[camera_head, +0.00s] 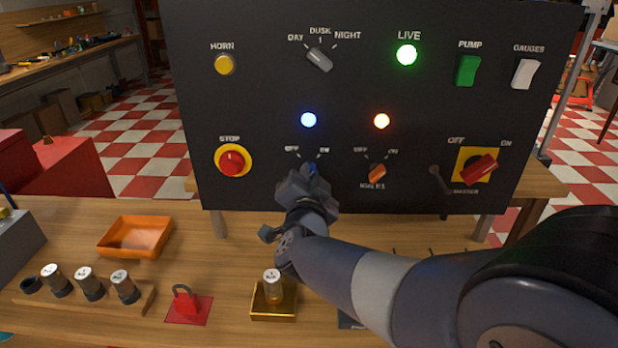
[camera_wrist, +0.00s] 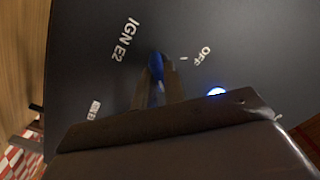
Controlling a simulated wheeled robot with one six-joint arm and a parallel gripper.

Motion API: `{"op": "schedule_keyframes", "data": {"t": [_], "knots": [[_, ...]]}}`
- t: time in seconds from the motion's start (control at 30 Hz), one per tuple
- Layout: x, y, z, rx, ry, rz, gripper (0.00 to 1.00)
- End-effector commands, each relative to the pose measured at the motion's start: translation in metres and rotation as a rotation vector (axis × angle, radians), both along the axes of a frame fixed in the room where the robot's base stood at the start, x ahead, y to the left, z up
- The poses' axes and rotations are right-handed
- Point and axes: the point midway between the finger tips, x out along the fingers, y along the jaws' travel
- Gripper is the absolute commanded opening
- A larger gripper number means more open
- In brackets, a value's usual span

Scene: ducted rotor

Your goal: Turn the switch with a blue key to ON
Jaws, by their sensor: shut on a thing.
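The switch with the blue key (camera_head: 313,168) is on the black panel, below the lit blue lamp. Its OFF and ON labels show above it, OFF at left and ON at right. In the wrist view the blue key (camera_wrist: 155,68) stands between my fingertips, next to the IGN E2 and OFF labels. My gripper (camera_head: 307,182) is at the panel and shut on the blue key. It hides most of the switch in the head view. I cannot tell exactly which mark the key points at.
An orange-handled switch (camera_head: 377,174) is close at right, with a red MASTER switch (camera_head: 480,168) beyond. The red STOP button (camera_head: 232,162) is at left. Below, the table holds an orange tray (camera_head: 135,236), a red padlock (camera_head: 185,299) and a gold box (camera_head: 273,308).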

Motion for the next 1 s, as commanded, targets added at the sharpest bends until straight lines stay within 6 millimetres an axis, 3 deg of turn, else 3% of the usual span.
{"op": "schedule_keyframes", "data": {"t": [0.17,0.2,0.43,0.77,1.0], "knots": [[0.0,0.0,0.0,0.002,0.0,0.0,0.0],[0.0,0.0,0.0,0.002,0.0,0.0,0.14],[0.0,0.0,0.0,0.001,0.0,0.0,0.33],[-0.006,0.001,0.0,0.0,0.0,0.001,0.33],[-0.049,0.003,0.001,0.002,-0.001,0.006,0.33]]}}
